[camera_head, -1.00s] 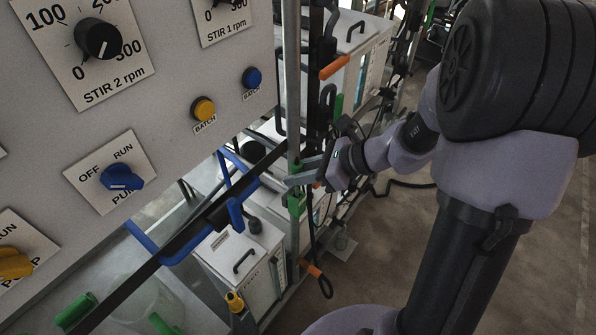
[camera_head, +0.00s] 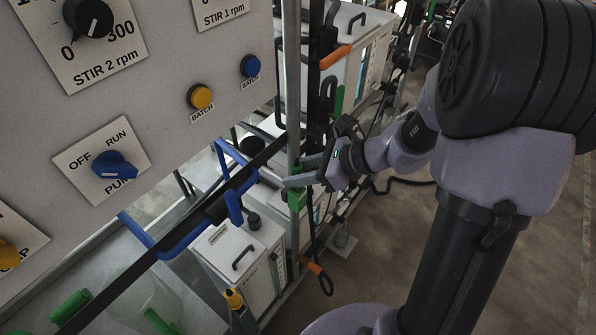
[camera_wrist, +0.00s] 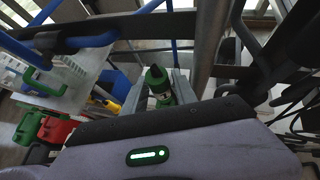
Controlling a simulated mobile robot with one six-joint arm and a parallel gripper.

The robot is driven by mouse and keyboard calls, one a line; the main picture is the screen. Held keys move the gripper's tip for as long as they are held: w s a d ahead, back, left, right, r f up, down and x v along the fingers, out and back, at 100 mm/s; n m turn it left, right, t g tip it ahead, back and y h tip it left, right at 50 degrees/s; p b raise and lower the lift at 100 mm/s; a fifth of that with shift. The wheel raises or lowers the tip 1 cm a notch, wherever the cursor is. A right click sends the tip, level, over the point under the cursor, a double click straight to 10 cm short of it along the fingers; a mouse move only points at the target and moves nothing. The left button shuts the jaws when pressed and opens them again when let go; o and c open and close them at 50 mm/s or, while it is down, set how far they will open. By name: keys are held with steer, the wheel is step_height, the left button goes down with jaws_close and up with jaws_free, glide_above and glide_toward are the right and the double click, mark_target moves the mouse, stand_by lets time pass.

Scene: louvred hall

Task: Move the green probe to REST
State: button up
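A green probe-like piece with a black top (camera_wrist: 160,88) stands between my gripper's two fingers in the wrist view, with its lower part hidden by my wrist. In the head view a green piece (camera_head: 297,197) shows on a thin upright post, just below the fingers. My gripper (camera_head: 305,171) reaches left to that post with its fingers apart, and in the wrist view the fingers (camera_wrist: 162,85) lie either side of the green piece. I cannot tell whether they touch it. No REST label can be read.
A control panel (camera_head: 150,75) with knobs and buttons fills the upper left. A blue tube frame (camera_head: 178,240) and a dark bar run below it. An orange handle (camera_head: 335,56) is above my gripper.

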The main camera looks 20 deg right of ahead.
steer(key=shift+o, duration=1)
step_height(320, 180, up, 6)
steer(key=s+d+p, duration=0.1)
steer(key=d+p, duration=0.1)
steer(key=p, duration=0.3)
steer(key=shift+s+d+p, duration=0.3)
steer(key=shift+s+p, duration=0.1)
steer(key=shift+d+r, duration=0.1)
steer(key=shift+r, duration=0.05)
steer(key=p+v, duration=0.5)
steer(key=v, duration=1.2)
steer(key=shift+r+p, duration=0.2)
steer(key=shift+p, duration=0.15)
